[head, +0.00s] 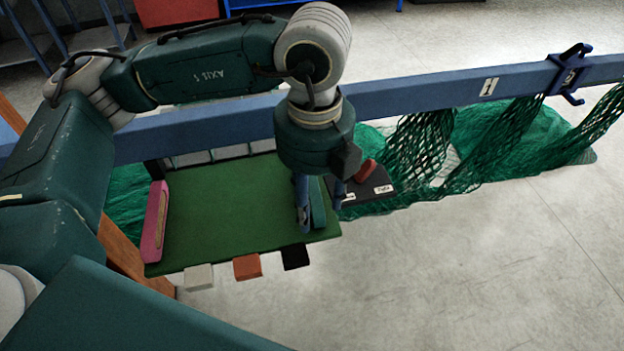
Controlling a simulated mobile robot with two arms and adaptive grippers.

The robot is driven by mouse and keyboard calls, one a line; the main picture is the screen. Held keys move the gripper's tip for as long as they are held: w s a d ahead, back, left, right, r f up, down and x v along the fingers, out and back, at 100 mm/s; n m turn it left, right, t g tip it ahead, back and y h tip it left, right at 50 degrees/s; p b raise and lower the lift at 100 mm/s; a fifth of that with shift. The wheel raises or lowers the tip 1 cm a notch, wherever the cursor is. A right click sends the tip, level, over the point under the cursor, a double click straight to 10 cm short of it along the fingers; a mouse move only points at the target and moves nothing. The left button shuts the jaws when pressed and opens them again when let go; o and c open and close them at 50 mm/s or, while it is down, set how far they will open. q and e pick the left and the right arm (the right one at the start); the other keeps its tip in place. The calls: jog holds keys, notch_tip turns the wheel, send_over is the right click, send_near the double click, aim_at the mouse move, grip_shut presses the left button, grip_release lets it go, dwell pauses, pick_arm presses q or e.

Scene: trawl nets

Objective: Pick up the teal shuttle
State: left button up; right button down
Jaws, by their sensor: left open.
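The teal shuttle (318,208) lies near the right edge of a green-topped table (235,205), partly hidden by my left gripper. My left gripper (321,214) points down over it and is open. One finger is on the shuttle's left side and the other on its right side. I cannot tell whether either finger touches it. My right gripper is not in view.
A pink shuttle (155,222) lies at the table's left edge. White (199,277), orange (247,267) and black (295,257) blocks line the front edge. A dark labelled tray (372,190) adjoins the right side. A blue beam (420,95) with green nets (500,140) runs behind.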

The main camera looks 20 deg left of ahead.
pick_arm(q)
jog(key=shift+s+f, duration=0.2)
jog(key=shift+f, duration=0.75)
jog(key=shift+w+f, duration=0.1)
jog(key=shift+f, duration=0.2)
jog(key=c, duration=1.1)
grip_shut()
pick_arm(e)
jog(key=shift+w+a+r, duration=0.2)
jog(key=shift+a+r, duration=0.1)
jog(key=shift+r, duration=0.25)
pick_arm(q)
jog(key=shift+r, duration=0.15)
